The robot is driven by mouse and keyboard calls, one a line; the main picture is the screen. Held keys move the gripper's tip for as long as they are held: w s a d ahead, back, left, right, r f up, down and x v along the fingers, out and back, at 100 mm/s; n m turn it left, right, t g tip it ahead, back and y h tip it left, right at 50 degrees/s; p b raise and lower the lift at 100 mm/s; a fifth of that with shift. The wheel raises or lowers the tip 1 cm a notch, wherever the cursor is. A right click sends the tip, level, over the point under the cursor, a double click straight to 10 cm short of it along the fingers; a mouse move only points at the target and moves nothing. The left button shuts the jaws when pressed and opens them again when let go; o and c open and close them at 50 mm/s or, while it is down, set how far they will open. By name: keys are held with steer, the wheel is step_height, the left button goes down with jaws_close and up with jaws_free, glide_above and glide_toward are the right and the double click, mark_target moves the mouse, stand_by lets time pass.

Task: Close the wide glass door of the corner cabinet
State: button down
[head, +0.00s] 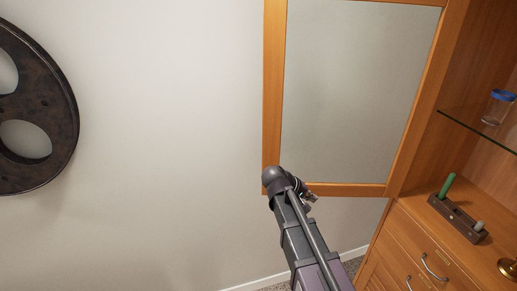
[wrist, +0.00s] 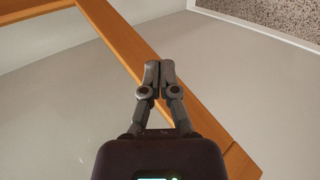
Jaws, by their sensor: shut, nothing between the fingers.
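The wide glass door (head: 273,95) stands swung open from the corner cabinet (head: 400,222), its pale pane in an orange wooden frame. Its hinge side is at the right, against the cabinet, and its free edge is at the left. My gripper (wrist: 160,70) is shut and empty. In the head view my arm reaches up to the door's lower free corner, and my wrist covers part of that corner; the fingertips are hard to see there. In the wrist view the fingers overlap the door's wooden frame (wrist: 122,52); I cannot tell whether they touch it.
The open cabinet holds a glass shelf (head: 480,129) with a blue-lidded jar (head: 497,107). Below are a dark wooden holder (head: 457,217) with a green peg and a brass object (head: 508,268). Drawers (head: 425,250) have protruding handles. A dark film reel (head: 55,90) is on the bare wall at left.

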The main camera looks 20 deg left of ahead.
steer(key=w+a+r+n+t+h, duration=0.1)
steer(key=a+r+t, duration=0.3)
steer(key=a, duration=0.9)
steer(key=w+a+r+n+t+h, duration=0.2)
steer(key=a+r+t, duration=0.3)
steer(key=a, duration=0.9)
step_height(320, 180, up, 3)
steer(key=shift+a+f+b, duration=0.15)
steer(key=shift+b, duration=0.2)
steer(key=w+d, duration=0.3)
steer(key=d, duration=0.4)
steer(key=shift+w, duration=0.4)
